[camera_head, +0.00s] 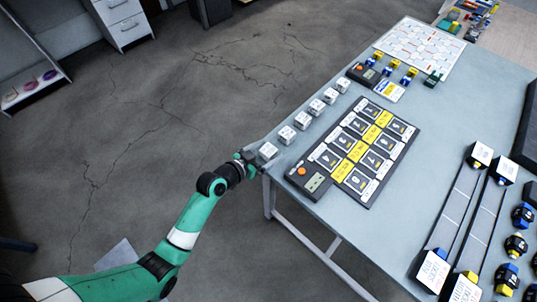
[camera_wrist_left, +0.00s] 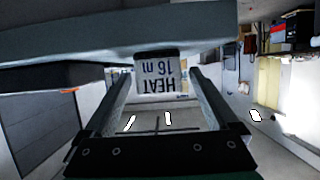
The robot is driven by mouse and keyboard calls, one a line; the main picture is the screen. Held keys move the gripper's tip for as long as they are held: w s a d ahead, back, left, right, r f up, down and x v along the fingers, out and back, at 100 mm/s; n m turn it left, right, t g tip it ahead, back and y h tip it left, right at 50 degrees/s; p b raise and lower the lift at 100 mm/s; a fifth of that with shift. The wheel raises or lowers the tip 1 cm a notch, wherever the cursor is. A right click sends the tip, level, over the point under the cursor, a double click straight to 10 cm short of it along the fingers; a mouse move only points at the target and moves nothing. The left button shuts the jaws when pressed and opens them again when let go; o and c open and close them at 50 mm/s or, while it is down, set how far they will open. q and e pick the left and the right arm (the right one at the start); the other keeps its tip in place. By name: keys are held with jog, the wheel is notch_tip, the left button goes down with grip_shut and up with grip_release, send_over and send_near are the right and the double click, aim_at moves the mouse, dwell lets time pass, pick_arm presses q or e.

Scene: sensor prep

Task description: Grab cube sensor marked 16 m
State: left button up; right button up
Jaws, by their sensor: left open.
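The white cube sensor printed "HEAT 16 m" (camera_wrist_left: 160,77) shows upside down in the left wrist view, between the two finger tips. In the head view, the nearest white cube (camera_head: 268,151) of a row sits at the table's left edge, right at my left gripper (camera_head: 252,160). My left gripper, also in the left wrist view (camera_wrist_left: 160,90), is open with a finger on each side of the cube. I cannot tell whether the fingers touch it. My right gripper is not in view.
More white cubes (camera_head: 302,121) line the edge of the grey table (camera_head: 440,140) beyond the nearest one. A black panel with numbered slots (camera_head: 357,150) lies to their right.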

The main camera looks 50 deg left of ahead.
aim_at(269, 150)
pick_arm(q)
jog(key=shift+w+f, duration=0.15)
jog(key=shift+w, duration=0.2)
jog(key=shift+s, duration=0.1)
jog(key=c, duration=1.5)
jog(key=shift+o, duration=0.2)
jog(key=shift+r+p, duration=0.4)
jog(key=shift+r, duration=0.15)
notch_tip(269, 150, up, 3)
jog(key=shift+d+p, duration=0.1)
jog(key=shift+p, duration=0.9)
jog(key=s+d+r+p, duration=0.1)
jog(key=d+r+p, duration=0.2)
jog(key=d, duration=0.3)
jog(key=s+d+r+p, duration=0.2)
jog(key=d+r+p, duration=0.1)
jog(key=d+r, duration=0.3)
jog(key=shift+s+d, duration=0.25)
jog(key=shift+d, duration=0.5)
